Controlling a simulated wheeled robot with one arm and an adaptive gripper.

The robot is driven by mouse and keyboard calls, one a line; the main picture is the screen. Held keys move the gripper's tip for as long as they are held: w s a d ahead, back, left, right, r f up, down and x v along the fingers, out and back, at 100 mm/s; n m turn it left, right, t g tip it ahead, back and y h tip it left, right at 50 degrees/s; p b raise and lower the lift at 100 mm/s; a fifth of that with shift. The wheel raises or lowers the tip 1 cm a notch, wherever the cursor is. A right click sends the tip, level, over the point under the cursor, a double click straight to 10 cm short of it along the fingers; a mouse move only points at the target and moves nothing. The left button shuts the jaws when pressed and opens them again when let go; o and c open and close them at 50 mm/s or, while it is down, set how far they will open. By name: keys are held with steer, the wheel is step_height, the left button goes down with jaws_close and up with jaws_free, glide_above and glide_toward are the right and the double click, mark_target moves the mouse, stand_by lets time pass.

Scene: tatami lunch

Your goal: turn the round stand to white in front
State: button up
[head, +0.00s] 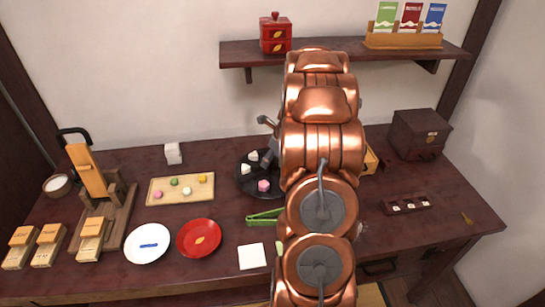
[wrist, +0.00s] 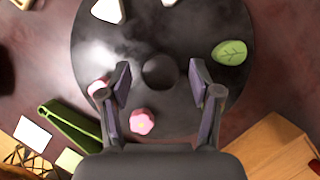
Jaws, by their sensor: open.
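The round stand (head: 244,182) is a dark disc on the table, partly hidden behind my arm in the head view. In the wrist view the stand (wrist: 205,28) fills the middle, with a dark round knob (wrist: 160,71) at its centre. White sweets (wrist: 108,10) lie at the top of that view, a green leaf sweet (wrist: 229,52) at right and a pink flower sweet (wrist: 143,121) at the bottom. In the head view a pink sweet (head: 263,186) is at the stand's front and white ones (head: 246,169) at its left and back. My gripper (wrist: 160,85) is open, fingers either side of the knob; contact is unclear.
Green tongs (head: 263,217) lie just in front of the stand. A wooden tray of sweets (head: 165,198) is to the left, with a red plate (head: 185,241) and white plate (head: 135,255) nearer. A dark box (head: 418,137) stands at back right, below a wall shelf (head: 240,58).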

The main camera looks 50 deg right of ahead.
steer(key=shift+c, duration=0.3)
jaws_close()
steer(key=shift+d, duration=0.15)
stand_by(0.3)
